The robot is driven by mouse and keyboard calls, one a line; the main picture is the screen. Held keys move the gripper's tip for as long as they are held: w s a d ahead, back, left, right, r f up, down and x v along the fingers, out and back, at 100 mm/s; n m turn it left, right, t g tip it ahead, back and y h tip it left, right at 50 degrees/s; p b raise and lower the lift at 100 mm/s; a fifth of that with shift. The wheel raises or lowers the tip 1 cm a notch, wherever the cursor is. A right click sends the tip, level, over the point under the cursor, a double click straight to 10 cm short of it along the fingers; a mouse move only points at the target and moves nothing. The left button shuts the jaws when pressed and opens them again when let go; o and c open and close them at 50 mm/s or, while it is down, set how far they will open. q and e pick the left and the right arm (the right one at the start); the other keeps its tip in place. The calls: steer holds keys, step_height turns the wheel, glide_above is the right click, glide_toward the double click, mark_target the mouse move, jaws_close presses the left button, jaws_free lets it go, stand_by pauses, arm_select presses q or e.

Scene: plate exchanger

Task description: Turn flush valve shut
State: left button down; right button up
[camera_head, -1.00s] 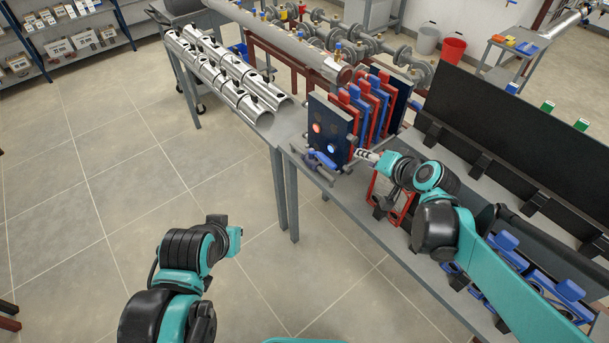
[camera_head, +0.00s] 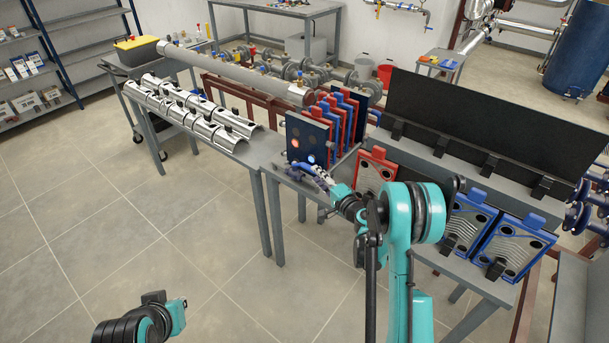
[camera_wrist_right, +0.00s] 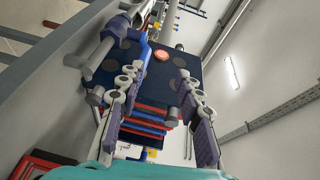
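The plate exchanger (camera_head: 309,137) stands on the bench, with a dark blue end plate and red and blue plates behind it. Its front has a glowing orange-red port and a bluish one. Blue valve parts (camera_head: 300,167) sit low at its front, partly hidden by my right gripper (camera_head: 323,176). In the right wrist view my right gripper (camera_wrist_right: 160,85) is open, its fingers spread before the end plate (camera_wrist_right: 157,75). A grey pipe with a blue part (camera_wrist_right: 142,48) is near the left finger; contact cannot be told.
Framed plates, red (camera_head: 377,170) and blue (camera_head: 511,250), lean along the bench at right, before a long black panel (camera_head: 475,125). Silver half-shells (camera_head: 195,108) lie on the bench at left. The floor at front left is clear.

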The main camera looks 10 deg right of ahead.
mark_target(307, 164)
steer(key=shift+m+t+h, duration=0.4)
steer(key=shift+m, duration=0.4)
steer(key=w+f, duration=0.1)
steer(key=w, duration=0.1)
steer(key=w+f+b, duration=0.1)
steer(key=w, duration=0.2)
steer(key=w+f, duration=0.1)
steer(key=w, duration=0.1)
steer(key=shift+w+a+b, duration=0.15)
steer(key=shift+w+b, duration=0.2)
steer(key=shift+w, duration=0.05)
jaws_close()
